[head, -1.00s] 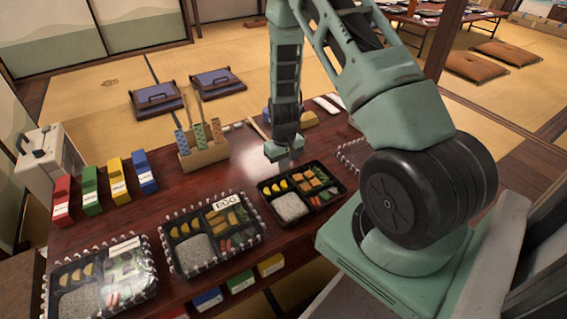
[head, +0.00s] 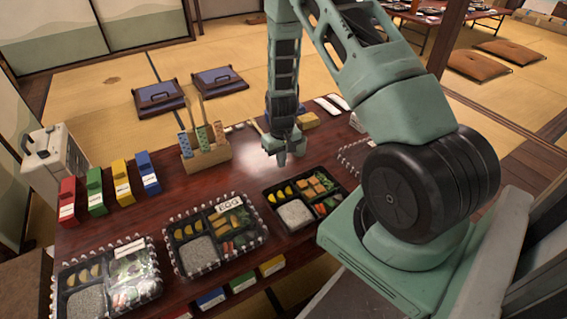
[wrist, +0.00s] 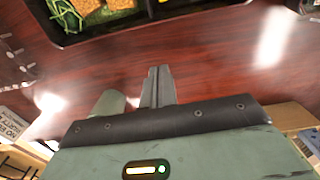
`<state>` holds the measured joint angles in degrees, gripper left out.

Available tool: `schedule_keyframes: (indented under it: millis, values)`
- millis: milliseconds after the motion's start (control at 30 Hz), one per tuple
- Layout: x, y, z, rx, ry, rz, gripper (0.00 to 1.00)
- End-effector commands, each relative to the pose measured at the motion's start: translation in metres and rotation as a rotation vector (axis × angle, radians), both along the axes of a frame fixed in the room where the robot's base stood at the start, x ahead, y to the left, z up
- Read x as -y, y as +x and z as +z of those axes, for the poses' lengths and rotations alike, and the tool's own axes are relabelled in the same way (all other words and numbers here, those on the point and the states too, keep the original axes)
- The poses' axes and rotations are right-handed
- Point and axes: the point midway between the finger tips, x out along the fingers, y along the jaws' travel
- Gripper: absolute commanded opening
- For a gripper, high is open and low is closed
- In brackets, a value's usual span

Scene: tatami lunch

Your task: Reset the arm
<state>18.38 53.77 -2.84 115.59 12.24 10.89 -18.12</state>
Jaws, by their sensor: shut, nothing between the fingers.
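My gripper (head: 282,158) points down above the dark red table, just behind the open bento box. Its fingers (wrist: 158,86) are together in the wrist view, with nothing between them. The open bento box (head: 266,202) has rice, yellow slices, orange-brown pieces and greens, and no lid. A part of the bento box also shows at the top of the wrist view (wrist: 58,38). My gripper is apart from it.
Two lidded bento boxes, one labelled EGG (head: 173,262) and one at the front left (head: 60,307), stand on the table (head: 110,222). Coloured boxes (head: 148,172), a wooden holder (head: 205,158) and a white appliance (head: 55,160) stand behind. Bare table lies around my gripper.

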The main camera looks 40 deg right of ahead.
Motion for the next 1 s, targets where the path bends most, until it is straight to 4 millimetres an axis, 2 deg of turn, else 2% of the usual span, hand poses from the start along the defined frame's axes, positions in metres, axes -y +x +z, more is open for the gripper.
schedule_keyframes:
  millis: [33, 300, 500, 767, 867, 967, 1000]
  values:
    - [0.0, 0.0, 0.015, 0.001, 0.0, 0.0, 0.0]
    - [0.0, 0.0, 0.06, 0.001, 0.0, 0.002, 0.0]
    - [-0.001, -0.001, 0.075, -0.002, 0.001, 0.001, 0.0]
    - [-0.001, -0.001, 0.075, -0.002, 0.001, 0.0, 0.0]
    - [-0.012, 0.002, 0.083, 0.004, 0.008, 0.018, 0.0]
    - [-0.047, 0.008, 0.105, 0.016, 0.03, 0.07, 0.0]
    - [-0.067, 0.009, 0.117, 0.023, 0.042, 0.101, 0.0]
